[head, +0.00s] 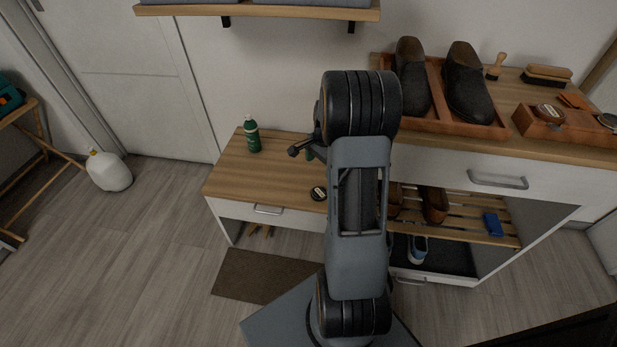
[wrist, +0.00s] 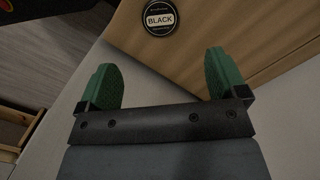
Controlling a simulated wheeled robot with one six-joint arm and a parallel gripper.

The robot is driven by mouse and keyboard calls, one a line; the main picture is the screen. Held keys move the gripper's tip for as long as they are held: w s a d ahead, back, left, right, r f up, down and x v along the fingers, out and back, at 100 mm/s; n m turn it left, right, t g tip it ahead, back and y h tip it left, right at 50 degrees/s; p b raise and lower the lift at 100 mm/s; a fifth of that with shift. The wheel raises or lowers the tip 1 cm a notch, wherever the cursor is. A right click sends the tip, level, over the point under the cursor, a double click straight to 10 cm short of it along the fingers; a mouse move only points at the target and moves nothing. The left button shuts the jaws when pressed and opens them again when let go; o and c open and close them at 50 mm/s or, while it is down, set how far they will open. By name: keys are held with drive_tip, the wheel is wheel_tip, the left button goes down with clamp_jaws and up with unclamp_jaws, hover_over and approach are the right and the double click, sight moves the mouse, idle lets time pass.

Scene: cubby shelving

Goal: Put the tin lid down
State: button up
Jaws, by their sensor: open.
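A round black tin lid with a pale label reading "BLACK" lies on the low wooden bench top; it shows in the head view (head: 319,193) and at the top of the wrist view (wrist: 160,17). My gripper (wrist: 162,80) is open, with its two green-padded fingers wide apart and nothing between them. The lid is beyond the fingertips and apart from them. In the head view my gripper is mostly hidden behind my arm. I cannot tell whether a tin is under the lid.
A green bottle (head: 251,134) stands on the low bench top (head: 235,175). To the right, a higher cabinet top holds a shoe tray (head: 438,105) with dark shoes, brushes and a wooden box (head: 535,125) with a tin. A wall shelf (head: 270,10) hangs above. Bare bench surrounds the lid.

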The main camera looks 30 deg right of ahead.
drive_tip(key=s+a+r+n+t+h, duration=0.1)
drive_tip(key=s+a+r+n, duration=0.2)
drive_tip(key=a+r+n, duration=0.65)
drive_tip(key=s+a+r+n+t, duration=0.1)
drive_tip(key=s+a+r+n, duration=0.1)
drive_tip(key=s+a+n, duration=0.5)
drive_tip(key=s+a, duration=0.2)
drive_tip(key=a, duration=0.2)
drive_tip(key=shift+s+r+t, duration=0.25)
drive_tip(key=shift+r+t, duration=0.1)
drive_tip(key=shift+t, duration=0.05)
drive_tip(key=shift+w+a, duration=0.1)
drive_tip(key=shift+a, duration=0.1)
